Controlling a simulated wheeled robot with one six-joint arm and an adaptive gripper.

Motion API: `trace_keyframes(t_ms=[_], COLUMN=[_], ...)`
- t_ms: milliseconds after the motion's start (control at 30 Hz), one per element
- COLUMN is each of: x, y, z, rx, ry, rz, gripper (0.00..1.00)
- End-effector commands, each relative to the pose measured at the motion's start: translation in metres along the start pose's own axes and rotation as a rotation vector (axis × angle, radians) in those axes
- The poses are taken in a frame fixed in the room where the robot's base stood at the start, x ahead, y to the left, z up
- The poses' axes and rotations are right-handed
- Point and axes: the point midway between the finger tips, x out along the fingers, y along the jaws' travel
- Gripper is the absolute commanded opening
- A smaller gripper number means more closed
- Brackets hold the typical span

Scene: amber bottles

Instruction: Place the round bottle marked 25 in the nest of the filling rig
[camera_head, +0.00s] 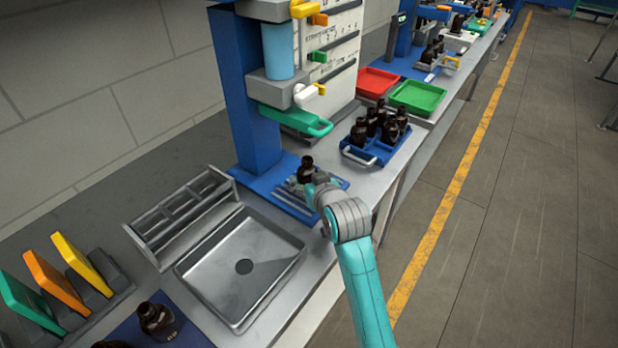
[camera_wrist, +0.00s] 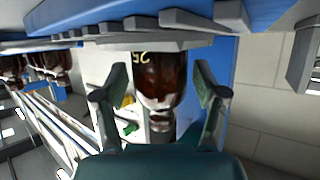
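The round amber bottle marked 25 (camera_head: 306,172) stands upright at the foot of the blue filling rig (camera_head: 245,100), at the grey nest bars on its blue base (camera_head: 279,184). In the wrist view, which is upside down, the bottle (camera_wrist: 161,80) shows the digits 25 and its bottom is by the grey bars (camera_wrist: 190,20). My gripper (camera_wrist: 160,95) has one finger on each side of the bottle, with narrow gaps visible between fingers and glass. It is open. In the head view my wrist hides part of the nest.
A blue crate of amber bottles (camera_head: 353,151) stands to the right of the rig. A steel sink tray (camera_head: 285,262) and a grey rack (camera_head: 165,232) are at the left. The rig's green-handled part (camera_head: 300,121) hangs above the bottle. Red (camera_head: 377,80) and green trays (camera_head: 418,96) lie farther back.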

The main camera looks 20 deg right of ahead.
Motion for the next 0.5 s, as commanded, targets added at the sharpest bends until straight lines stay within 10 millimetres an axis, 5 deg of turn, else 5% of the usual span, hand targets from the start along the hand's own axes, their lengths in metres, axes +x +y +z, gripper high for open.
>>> trace_keyframes(t_ms=[500], x=[-0.014], y=[0.0], z=[-0.002], rx=[0.0], ry=[0.0], rz=[0.0], gripper=[0.82])
